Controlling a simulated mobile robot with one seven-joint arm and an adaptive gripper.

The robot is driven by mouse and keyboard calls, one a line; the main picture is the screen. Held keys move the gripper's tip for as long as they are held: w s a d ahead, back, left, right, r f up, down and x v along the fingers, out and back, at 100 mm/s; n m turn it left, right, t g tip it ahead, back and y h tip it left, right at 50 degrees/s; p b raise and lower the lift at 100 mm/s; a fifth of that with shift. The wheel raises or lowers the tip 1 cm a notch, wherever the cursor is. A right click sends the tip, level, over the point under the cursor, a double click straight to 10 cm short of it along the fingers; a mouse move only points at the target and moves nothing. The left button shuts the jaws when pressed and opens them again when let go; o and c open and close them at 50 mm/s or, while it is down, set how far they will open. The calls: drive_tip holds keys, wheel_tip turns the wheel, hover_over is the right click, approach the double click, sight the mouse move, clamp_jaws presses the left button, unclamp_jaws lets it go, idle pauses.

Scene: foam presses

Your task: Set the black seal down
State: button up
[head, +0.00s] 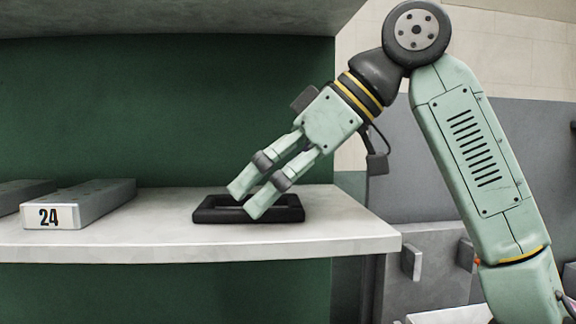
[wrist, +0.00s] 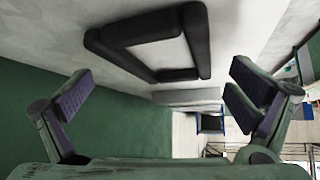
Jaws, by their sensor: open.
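The black seal (head: 212,214) is a flat rectangular frame lying on the pale shelf (head: 340,228), near its right end. In the wrist view the seal (wrist: 193,75) shows whole, with the pale shelf surface inside its opening. My gripper (head: 246,203) is tilted down to the left, with its fingertips over the seal in the head view. In the wrist view my gripper (wrist: 160,88) is open, its fingers wide apart with nothing between them. The head view does not show clearly whether a fingertip touches the seal.
A grey block labelled 24 (head: 90,205) sits left of the seal, with another grey block (head: 15,195) at the left edge. An upper shelf (head: 160,15) overhangs the space. A green panel (head: 170,110) stands behind. The shelf between the label block and seal is clear.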

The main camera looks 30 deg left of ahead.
drive_tip(key=v, duration=1.1)
drive_tip(key=shift+d, duration=0.25)
drive_tip(key=shift+r, duration=0.1)
